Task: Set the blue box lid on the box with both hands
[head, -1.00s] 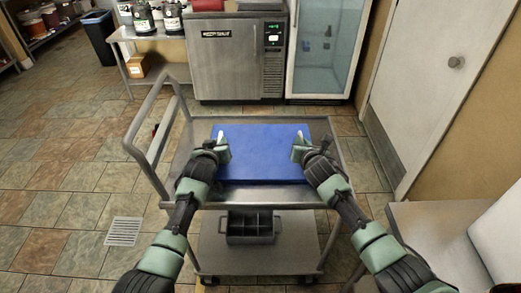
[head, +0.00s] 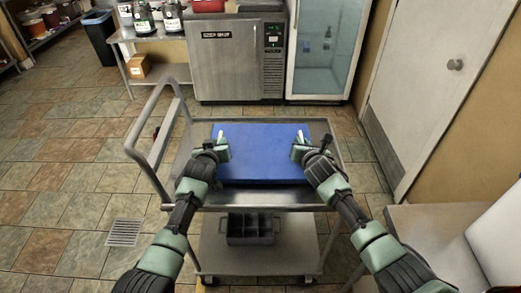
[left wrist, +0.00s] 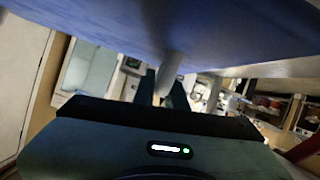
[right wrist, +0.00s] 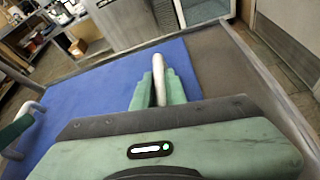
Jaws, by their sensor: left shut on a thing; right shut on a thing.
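The blue box lid (head: 262,153) is a flat blue slab lying level above the top of the steel cart. A white handle stands at its left side and another at its right side. My left gripper (head: 221,144) is shut on the left handle (head: 220,134). The left wrist view shows this pale handle (left wrist: 167,82) between the fingers, close to the blue surface. My right gripper (head: 298,145) is shut on the right handle (right wrist: 159,78), upright in the right wrist view. I cannot make out a separate box beneath the lid or tell whether the lid rests on one.
The steel cart (head: 328,200) has a push handle (head: 148,147) at its left and a grey divided bin (head: 250,229) on its lower shelf. A steel cabinet (head: 226,65) and a glass-door fridge (head: 317,58) stand behind. A table (head: 436,232) is at the lower right.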

